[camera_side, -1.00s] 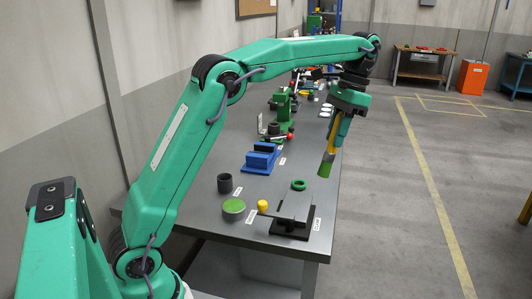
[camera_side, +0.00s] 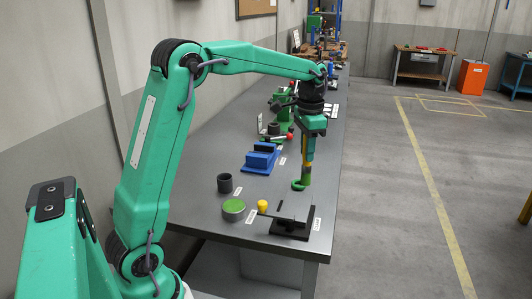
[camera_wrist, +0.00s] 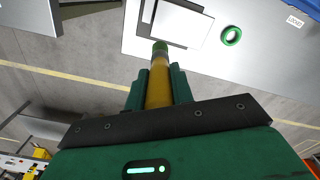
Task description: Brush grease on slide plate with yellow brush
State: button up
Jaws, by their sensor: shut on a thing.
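My gripper (camera_side: 308,136) is shut on the yellow brush (camera_side: 306,152), which hangs nearly upright with its green tip down. In the wrist view the brush (camera_wrist: 159,86) sits between the fingers (camera_wrist: 159,92), its green tip pointing away. The slide plate is probably the flat grey plate (camera_side: 293,212) on a black base near the bench's front edge; it shows pale in the wrist view (camera_wrist: 182,24). The tip is behind this plate in the side view and overlaps a green ring (camera_side: 297,185); I cannot tell whether they touch.
A round tin with a green top (camera_side: 234,207), a dark cup (camera_side: 225,183) and a yellow knob-like piece (camera_side: 262,206) stand left of the plate. A blue block fixture (camera_side: 261,158) is farther back. The green ring (camera_wrist: 231,36) lies beside the plate.

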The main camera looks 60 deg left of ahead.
aim_at(306, 165)
jog(key=shift+f, duration=0.15)
jog(key=shift+f, duration=2.35)
